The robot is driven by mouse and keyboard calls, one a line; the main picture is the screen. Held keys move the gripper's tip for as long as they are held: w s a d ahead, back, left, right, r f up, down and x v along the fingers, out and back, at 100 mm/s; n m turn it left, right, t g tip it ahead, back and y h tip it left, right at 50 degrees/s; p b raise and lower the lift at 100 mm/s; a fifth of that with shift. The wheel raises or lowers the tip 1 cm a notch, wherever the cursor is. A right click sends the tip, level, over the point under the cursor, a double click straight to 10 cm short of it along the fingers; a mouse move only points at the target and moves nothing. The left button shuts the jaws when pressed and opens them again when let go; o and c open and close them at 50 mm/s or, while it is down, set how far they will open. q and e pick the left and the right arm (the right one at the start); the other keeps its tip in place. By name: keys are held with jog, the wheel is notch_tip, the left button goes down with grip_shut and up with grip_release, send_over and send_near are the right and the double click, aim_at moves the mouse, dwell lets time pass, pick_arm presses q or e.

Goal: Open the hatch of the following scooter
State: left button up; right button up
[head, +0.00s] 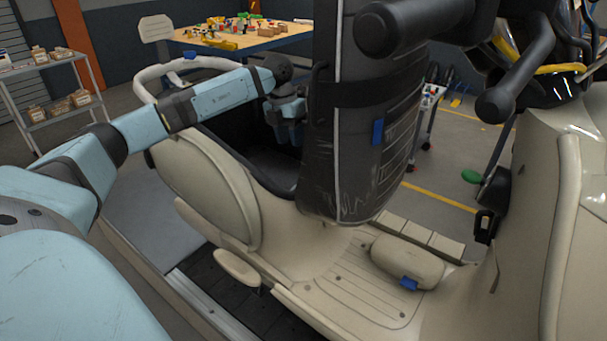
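A beige scooter (215,190) fills the middle and right of the head view. Its long black seat (350,150) stands steeply raised, with a strap across it and a blue tab (378,131) on its face. Behind and left of the seat, a dark open compartment (235,150) shows in the body. My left arm reaches over the scooter's rear from the left. My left gripper (290,125) is beside the seat's left edge, over the compartment. Its fingertips are partly hidden, so I cannot tell its opening or contact. My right gripper is out of view.
Black handlebar parts (510,80) hang over the upper right. A beige footwell cover (405,262) carries a blue tab. A shelf with boxes (55,85) stands far left. A table with colourful parts (240,38) is behind. Grey floor lies beyond the scooter.

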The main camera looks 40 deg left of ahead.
pick_arm(q)
jog(key=f, duration=0.4)
jog(key=d+f, duration=0.1)
jog(key=f, duration=0.3)
jog(key=d+f, duration=0.1)
jog(key=f, duration=0.3)
jog(key=shift+w+d+p, duration=0.1)
jog(key=shift+d+p, duration=0.15)
jog(key=shift+p, duration=0.15)
grip_shut()
